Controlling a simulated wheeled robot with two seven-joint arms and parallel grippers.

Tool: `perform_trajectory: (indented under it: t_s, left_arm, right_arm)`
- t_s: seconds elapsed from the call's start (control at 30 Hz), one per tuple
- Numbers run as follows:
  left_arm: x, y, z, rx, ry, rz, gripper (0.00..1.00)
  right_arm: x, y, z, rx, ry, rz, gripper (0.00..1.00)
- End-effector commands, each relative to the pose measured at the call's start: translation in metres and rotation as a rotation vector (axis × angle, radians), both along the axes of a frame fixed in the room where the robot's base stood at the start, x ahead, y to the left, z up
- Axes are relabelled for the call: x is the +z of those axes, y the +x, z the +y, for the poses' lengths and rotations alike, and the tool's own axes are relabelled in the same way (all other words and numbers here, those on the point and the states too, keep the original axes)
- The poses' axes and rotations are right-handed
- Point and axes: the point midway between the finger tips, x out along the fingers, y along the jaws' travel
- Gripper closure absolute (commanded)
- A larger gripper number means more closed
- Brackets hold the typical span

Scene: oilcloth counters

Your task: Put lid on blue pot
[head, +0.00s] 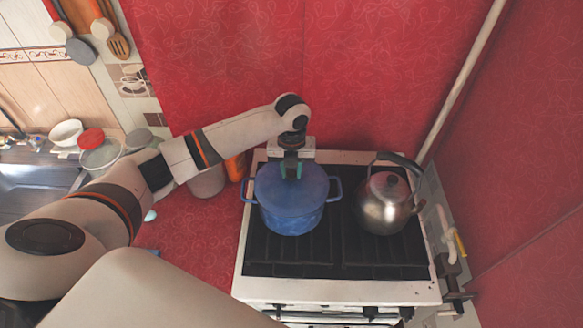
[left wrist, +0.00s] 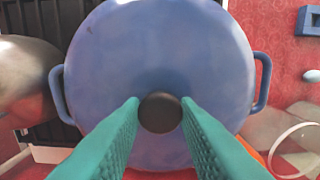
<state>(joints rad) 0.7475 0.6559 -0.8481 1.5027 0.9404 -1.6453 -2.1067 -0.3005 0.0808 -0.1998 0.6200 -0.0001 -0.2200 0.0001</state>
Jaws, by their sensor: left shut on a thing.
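The blue pot (head: 290,217) stands on the left side of the stove, and its two side handles show in the left wrist view. The blue lid (head: 305,187) lies over the pot's mouth and covers it; from above in the left wrist view the lid (left wrist: 160,60) looks level and centred between the handles. My left gripper (head: 291,168) is above the lid. In the left wrist view its green fingers (left wrist: 160,113) are shut on the lid's dark knob (left wrist: 160,112). I cannot tell whether the lid's rim touches the pot all round. My right gripper is not in view.
A metal kettle (head: 385,203) stands close to the right of the pot on the white stove (head: 340,290). A grey canister (head: 208,181) and an orange item (head: 236,167) stand left of the stove. The red wall is close behind. Red counter left of the stove has free room.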

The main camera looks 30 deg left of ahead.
Motion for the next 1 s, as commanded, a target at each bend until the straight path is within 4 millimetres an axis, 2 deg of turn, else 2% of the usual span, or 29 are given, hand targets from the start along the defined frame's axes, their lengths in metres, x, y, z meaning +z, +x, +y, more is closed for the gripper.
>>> perform_trajectory:
  t_s: [0.37, 0.4, 0.5, 0.73, 0.87, 1.0]
  left_arm:
    - [-0.0001, 0.0, -0.0001, 0.0, 0.0, 0.0, 1.0]
    - [-0.0001, 0.0001, 0.0, 0.0, 0.0, 0.0, 0.66]
    - [-0.0001, 0.0001, 0.0, 0.0, 0.0, 0.0, 0.49]
    - [-0.0005, -0.0001, 0.0, 0.0, 0.0, 0.0, 0.45]
    - [-0.0005, -0.0001, 0.0, 0.0, 0.001, 0.0, 0.25]
    - [-0.0004, -0.0001, 0.0, 0.0, 0.0, 0.0, 0.25]
  right_arm:
    - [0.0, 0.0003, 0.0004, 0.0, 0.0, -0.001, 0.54]
    - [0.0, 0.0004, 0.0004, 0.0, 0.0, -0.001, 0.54]
    - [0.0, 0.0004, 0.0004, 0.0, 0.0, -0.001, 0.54]
    - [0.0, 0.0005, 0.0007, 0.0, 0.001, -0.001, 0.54]
    - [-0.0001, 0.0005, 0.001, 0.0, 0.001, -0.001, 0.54]
    - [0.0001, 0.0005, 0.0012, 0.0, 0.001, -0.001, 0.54]
